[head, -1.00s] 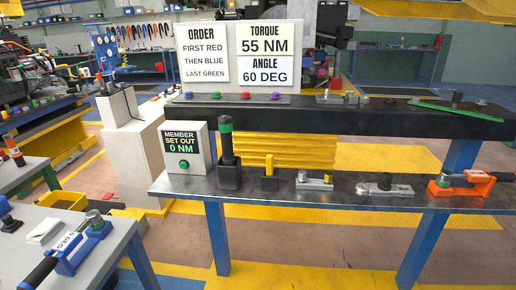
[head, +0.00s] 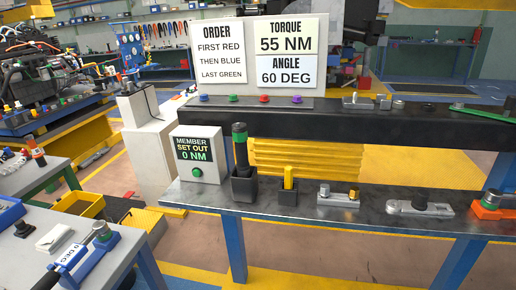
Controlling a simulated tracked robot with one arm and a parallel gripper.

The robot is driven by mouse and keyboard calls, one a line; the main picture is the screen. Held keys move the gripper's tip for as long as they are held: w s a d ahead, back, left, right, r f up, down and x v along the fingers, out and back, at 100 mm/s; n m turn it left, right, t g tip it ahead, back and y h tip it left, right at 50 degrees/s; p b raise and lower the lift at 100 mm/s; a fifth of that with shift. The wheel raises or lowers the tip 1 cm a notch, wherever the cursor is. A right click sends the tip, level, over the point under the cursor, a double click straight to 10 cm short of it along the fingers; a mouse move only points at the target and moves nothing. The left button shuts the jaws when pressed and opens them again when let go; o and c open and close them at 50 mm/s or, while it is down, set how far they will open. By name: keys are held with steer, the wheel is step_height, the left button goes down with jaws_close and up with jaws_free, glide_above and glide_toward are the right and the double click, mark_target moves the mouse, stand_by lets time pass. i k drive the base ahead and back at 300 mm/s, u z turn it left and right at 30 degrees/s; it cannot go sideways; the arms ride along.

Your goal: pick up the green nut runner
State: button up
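An upright black tool with a green band near its top (head: 240,146) fits the green nut runner. It stands in a black block holder (head: 244,190) at the left part of the metal bench (head: 330,209). Its lower end is hidden inside the holder. My gripper is not in view, so I cannot see its fingers or anything in them.
A readout box with a green button (head: 197,175) stands left of the tool. A dark beam (head: 340,128) runs behind.

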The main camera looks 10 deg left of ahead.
mark_target(240, 130)
steer(key=i, duration=1.35)
steer(key=u, duration=0.05)
